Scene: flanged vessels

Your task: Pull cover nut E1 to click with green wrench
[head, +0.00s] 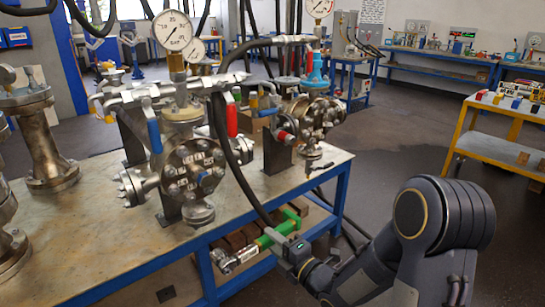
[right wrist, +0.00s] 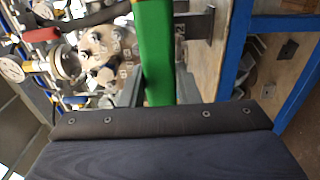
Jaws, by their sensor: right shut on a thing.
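The green wrench (head: 272,237) is held by my right gripper (head: 293,253), which is shut on its green handle. Its metal head (head: 236,260) points left, in front of the bench's front edge and apart from the vessel cover. In the right wrist view, the green handle (right wrist: 156,50) runs up the middle. The round bolted cover (head: 193,170) of the nearer vessel faces forward, with labelled nuts around it; the labels are too small for me to pick out E1. The cover also shows in the right wrist view (right wrist: 108,48). My left gripper is not in view.
The vessels stand on a blue-framed bench (head: 100,245). A second bolted vessel (head: 315,118) stands behind to the right. Gauges (head: 172,31), a red-handled valve (head: 231,121) and black hoses rise over the cover. A yellow cart (head: 490,145) stands at right. Floor between is clear.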

